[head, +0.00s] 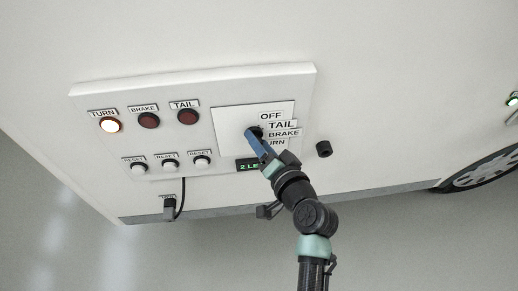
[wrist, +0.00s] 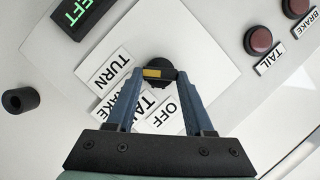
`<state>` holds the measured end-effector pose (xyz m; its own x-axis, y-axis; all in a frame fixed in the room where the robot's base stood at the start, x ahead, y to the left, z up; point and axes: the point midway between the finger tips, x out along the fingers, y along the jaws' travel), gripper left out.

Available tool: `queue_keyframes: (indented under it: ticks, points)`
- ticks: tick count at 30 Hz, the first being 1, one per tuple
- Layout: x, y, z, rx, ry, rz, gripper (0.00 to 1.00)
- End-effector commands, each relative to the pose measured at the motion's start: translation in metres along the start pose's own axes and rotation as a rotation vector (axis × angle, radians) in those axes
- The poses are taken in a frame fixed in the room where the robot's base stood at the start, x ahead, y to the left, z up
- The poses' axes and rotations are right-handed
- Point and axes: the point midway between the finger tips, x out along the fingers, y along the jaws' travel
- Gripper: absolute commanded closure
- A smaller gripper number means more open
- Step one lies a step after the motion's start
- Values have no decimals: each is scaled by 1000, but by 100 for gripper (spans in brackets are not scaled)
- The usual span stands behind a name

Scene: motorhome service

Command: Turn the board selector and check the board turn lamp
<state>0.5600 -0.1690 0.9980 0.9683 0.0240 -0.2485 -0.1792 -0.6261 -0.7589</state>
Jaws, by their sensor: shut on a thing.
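The board selector is a dark knob on a square white plate (head: 228,121), with labels OFF, TAIL, BRAKE and TURN beside it. My gripper (head: 254,134) reaches the knob and covers much of it in the head view. In the wrist view the knob (wrist: 158,64) with a yellow mark lies between the blue fingertips of my gripper (wrist: 158,76), which are shut on it. The board turn lamp (head: 110,125) under the TURN label glows bright. The brake lamp (head: 149,120) and tail lamp (head: 187,117) are dark red and unlit.
Several white RESET buttons (head: 170,160) sit below the lamps. A green-lettered display (head: 247,165) is partly hidden by my arm; the wrist view shows "EFT" on it (wrist: 76,14). A black knob (head: 323,149) sticks out to the right. A cable plug (head: 169,204) hangs below the board.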

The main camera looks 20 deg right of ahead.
Motion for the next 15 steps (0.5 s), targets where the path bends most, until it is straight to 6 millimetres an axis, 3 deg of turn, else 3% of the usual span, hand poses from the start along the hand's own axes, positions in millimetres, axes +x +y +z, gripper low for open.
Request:
queue_keyframes:
  ticks: [15]
  points:
    - [0,3,1,182,-2,-74,100]
